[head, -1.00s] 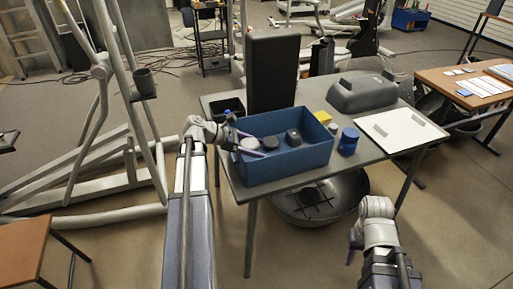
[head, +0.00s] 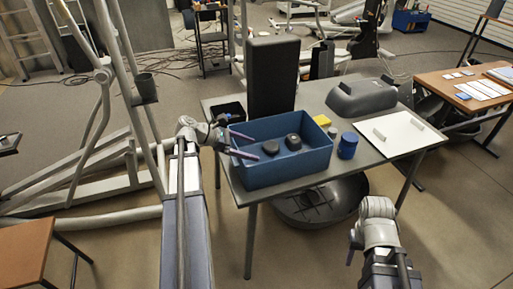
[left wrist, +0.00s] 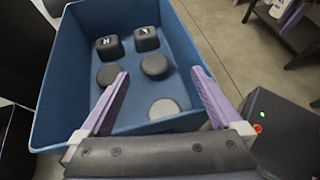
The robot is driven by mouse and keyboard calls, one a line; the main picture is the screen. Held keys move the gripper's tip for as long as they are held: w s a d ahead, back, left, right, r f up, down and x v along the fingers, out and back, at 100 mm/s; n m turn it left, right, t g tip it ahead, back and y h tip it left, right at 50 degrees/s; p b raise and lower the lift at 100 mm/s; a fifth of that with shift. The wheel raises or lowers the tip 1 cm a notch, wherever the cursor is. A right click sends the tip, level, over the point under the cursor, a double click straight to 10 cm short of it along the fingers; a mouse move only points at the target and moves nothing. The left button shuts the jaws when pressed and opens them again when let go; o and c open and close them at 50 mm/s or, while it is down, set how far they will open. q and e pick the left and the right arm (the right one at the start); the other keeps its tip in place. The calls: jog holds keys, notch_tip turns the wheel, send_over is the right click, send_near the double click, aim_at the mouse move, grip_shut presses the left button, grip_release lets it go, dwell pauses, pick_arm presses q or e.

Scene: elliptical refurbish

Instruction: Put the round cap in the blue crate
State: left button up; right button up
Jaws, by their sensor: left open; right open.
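The blue crate (head: 290,171) stands on the grey table, and its wall also shows in the left wrist view (left wrist: 57,105). In the left wrist view a grey round cap (left wrist: 165,108) lies on the crate floor by the near wall. Two darker round caps (left wrist: 155,66) (left wrist: 108,75) lie beyond it. The near cap is hidden behind the crate wall in the head view. My left gripper (head: 256,148) is open with nothing between its purple fingers, above the crate's left end. My right gripper (head: 352,247) is open, away from the table at lower right.
Two dark lettered blocks (left wrist: 146,39) (left wrist: 109,48) sit deeper in the crate. A black upright pad (head: 273,75) stands behind it. A blue jar (head: 348,146), yellow block (head: 322,120), grey cover (head: 362,97) and white board (head: 400,137) are to the right.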

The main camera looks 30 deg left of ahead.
pick_arm(q)
jog(key=p+v, duration=0.3)
jog(key=v, duration=0.6)
